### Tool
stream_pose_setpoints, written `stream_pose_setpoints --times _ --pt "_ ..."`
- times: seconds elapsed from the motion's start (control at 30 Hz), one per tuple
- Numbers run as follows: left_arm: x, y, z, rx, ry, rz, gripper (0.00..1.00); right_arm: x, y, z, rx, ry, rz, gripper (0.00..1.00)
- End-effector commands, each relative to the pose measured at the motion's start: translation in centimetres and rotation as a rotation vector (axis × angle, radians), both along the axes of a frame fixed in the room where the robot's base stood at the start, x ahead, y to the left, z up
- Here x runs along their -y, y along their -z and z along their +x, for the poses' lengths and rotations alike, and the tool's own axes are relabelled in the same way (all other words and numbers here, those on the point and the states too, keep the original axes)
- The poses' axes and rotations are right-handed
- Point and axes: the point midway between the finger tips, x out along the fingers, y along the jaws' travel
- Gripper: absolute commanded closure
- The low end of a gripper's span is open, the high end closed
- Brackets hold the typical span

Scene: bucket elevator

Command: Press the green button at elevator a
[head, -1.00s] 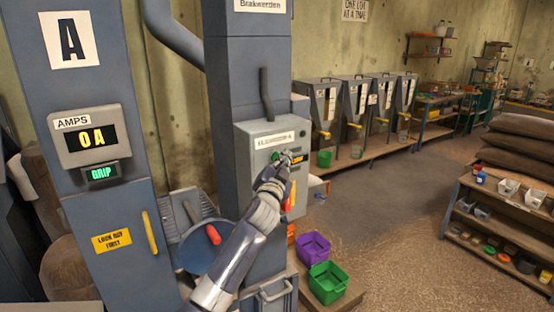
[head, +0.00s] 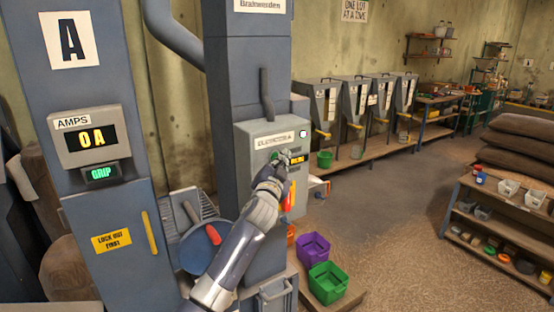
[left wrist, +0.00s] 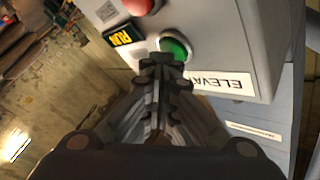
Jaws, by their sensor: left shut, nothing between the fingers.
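The grey control box of elevator A (head: 247,180) is fixed to the front of the elevator column, with a label above its controls. The round green button (left wrist: 177,46) shows in the left wrist view just beyond my fingertips, its lower edge partly hidden by them. It shows as a small green spot in the head view (head: 275,156). My left gripper (left wrist: 162,66) is shut and empty, its tips at or very close to the button; I cannot tell whether they touch. It also shows in front of the box in the head view (head: 284,160). My right gripper is not in view.
A yellow RUN sign (left wrist: 124,35) and a red button (left wrist: 141,5) sit beside the green button. A panel marked A (head: 70,40) stands left, its amps display (head: 91,137) reading 0 A. Purple (head: 313,245) and green (head: 327,283) bins stand below right.

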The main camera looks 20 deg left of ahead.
Motion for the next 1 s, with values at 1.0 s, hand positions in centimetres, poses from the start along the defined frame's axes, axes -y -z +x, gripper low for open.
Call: stream_pose_setpoints --times 1.0 --pt "1.1 0.1 -0.9 -0.001 0.0 -0.001 1.0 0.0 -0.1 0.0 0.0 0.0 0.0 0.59"
